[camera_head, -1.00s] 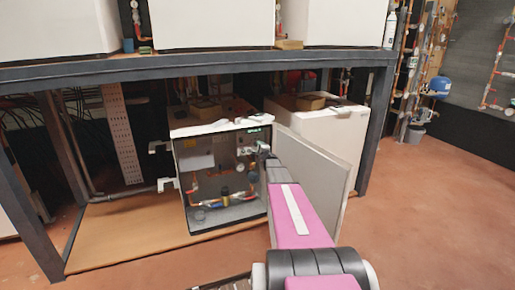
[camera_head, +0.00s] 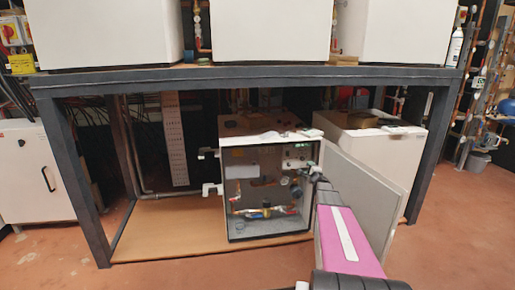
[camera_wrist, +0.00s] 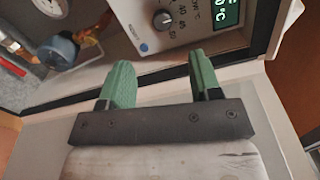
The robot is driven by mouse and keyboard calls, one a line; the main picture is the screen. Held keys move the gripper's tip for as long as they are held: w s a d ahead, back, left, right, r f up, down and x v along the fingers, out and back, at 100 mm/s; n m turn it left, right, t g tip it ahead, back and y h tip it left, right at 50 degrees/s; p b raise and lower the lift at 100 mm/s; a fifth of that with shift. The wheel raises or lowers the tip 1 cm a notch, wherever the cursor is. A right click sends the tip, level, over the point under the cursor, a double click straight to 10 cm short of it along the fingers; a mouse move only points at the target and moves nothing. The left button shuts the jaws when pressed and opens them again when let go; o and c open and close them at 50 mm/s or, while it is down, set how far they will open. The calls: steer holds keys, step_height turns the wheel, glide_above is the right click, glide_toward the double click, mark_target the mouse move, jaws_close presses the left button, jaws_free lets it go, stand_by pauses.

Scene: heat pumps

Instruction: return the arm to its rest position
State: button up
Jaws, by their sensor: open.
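My gripper (camera_wrist: 160,80) shows in the wrist view with its two green fingers apart and nothing between them. It is close to the control panel (camera_wrist: 175,22), which has a dark knob (camera_wrist: 165,20) and a green-lit display (camera_wrist: 227,12). In the head view my pink arm (camera_head: 345,240) reaches forward, and its gripper end is at the right edge of the open heat pump unit (camera_head: 236,232), near the panel (camera_head: 297,158). The arm hides part of the open door (camera_head: 375,185).
The unit stands on a wooden shelf board (camera_head: 160,220) under a dark metal frame (camera_head: 250,78). A second white unit (camera_head: 395,150) stands behind the door. A white cabinet (camera_head: 30,170) is at the left. Red floor (camera_head: 460,230) is free at the right.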

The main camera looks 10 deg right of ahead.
steer(key=s+a+f+n+g+y, duration=0.1)
steer(key=s+a+n+g+y, duration=0.2)
steer(key=s+a, duration=0.45)
steer(key=s+a+f+n+g+y, duration=0.1)
steer(key=s+a+n+g+y, duration=0.2)
steer(key=a+n, duration=0.5)
steer(key=s+a+f+n+g+y, duration=0.1)
steer(key=s+a+n+g, duration=0.15)
steer(key=s+a, duration=0.55)
steer(key=s+a+f+n+g+h, duration=0.1)
steer(key=s+a+n+g+h, duration=0.1)
steer(key=s, duration=0.9)
steer(key=s+a+f+n+g+h, duration=0.2)
steer(key=s+g+h, duration=0.4)
steer(key=s, duration=0.6)
steer(key=shift+s+a+f+n+g, duration=0.3)
steer(key=shift+a+n+g, duration=0.4)
steer(key=shift+n, duration=0.35)
steer(key=shift+w+d, duration=0.1)
